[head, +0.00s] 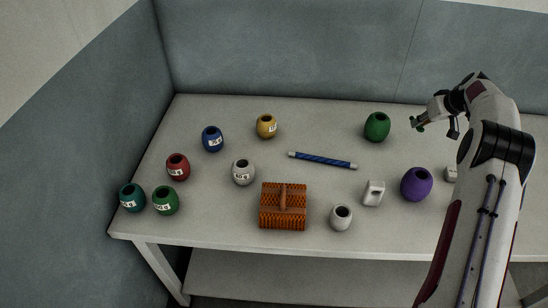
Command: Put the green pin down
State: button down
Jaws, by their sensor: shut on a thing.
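My gripper (424,121) is at the right of the head view, above the back right part of the table. It is shut on the green pin (416,122), a small dark green piece showing at the fingertips. The pin is held clear of the table as far as I can tell; its lower end is too small to make out. A large green barrel-shaped float (377,127) stands just left of my gripper, apart from it.
A purple float (416,185), white block (373,193) and small white pot (341,217) stand front right. A blue rod (323,160) and orange-brown ridged block (283,207) lie mid-table. The back edge has free room.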

jog(key=a+r+n+y, duration=0.1)
jog(key=a+n, duration=0.1)
jog(key=a, duration=1.2)
jog(key=a+r+n+y, duration=0.1)
jog(key=a+r+n, duration=0.1)
jog(key=a, duration=1.3)
jog(key=s+a+f, duration=0.1)
jog(key=s+a, duration=0.2)
jog(key=a, duration=0.3)
jog(key=s+a+f+n+g, duration=0.1)
jog(key=s+a, duration=0.1)
jog(key=a, duration=0.5)
jog(key=s+a+f+n+y, duration=0.1)
jog(key=s+a, duration=0.2)
jog(key=a, duration=0.3)
jog(key=shift+s+a+f+g, duration=0.25)
jog(key=shift+s+f+g, duration=0.05)
jog(key=shift+s+f, duration=0.1)
jog(key=shift+f, duration=3.15)
